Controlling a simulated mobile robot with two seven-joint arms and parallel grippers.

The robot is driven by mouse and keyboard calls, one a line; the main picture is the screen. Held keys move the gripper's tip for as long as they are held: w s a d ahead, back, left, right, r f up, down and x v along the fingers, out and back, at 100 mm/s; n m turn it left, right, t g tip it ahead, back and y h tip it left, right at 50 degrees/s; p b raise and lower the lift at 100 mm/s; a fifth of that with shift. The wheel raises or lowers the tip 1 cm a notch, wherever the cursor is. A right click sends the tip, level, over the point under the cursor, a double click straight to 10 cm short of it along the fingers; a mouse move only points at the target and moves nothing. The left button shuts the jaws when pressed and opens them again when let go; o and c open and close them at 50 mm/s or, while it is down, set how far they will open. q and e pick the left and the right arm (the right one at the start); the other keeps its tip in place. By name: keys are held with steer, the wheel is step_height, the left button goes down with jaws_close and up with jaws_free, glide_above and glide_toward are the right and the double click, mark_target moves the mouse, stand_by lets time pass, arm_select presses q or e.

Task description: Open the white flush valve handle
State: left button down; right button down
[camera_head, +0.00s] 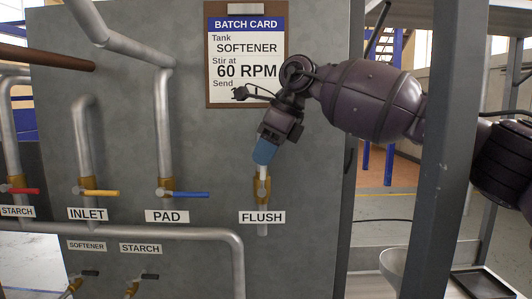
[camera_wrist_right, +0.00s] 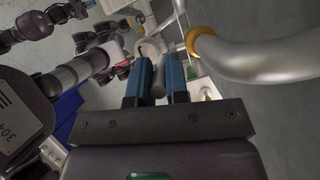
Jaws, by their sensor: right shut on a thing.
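The white flush valve handle (camera_head: 263,171) stands upright above its brass valve body (camera_head: 261,191), over the FLUSH label (camera_head: 262,217) in the head view. My right gripper (camera_head: 264,152) comes down on it from above, its blue fingers shut on the handle's upper part and hiding it. In the right wrist view the two blue fingers of the right gripper (camera_wrist_right: 159,82) have a narrow pale grey piece between them. A dark arm part at the upper left of that view (camera_wrist_right: 60,15) looks like my left arm; its finger state is too small to tell.
Left of the flush valve are the PAD valve with a blue handle (camera_head: 187,194), the INLET valve with a yellow handle (camera_head: 100,192) and a STARCH valve with a red handle (camera_head: 24,191). A batch card (camera_head: 246,55) hangs above. A grey post (camera_head: 450,150) stands right.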

steer(key=c, duration=1.1)
jaws_free()
steer(key=b+v, duration=0.1)
steer(key=v, duration=0.9)
steer(key=shift+r, duration=0.4)
steer(key=shift+d, duration=0.2)
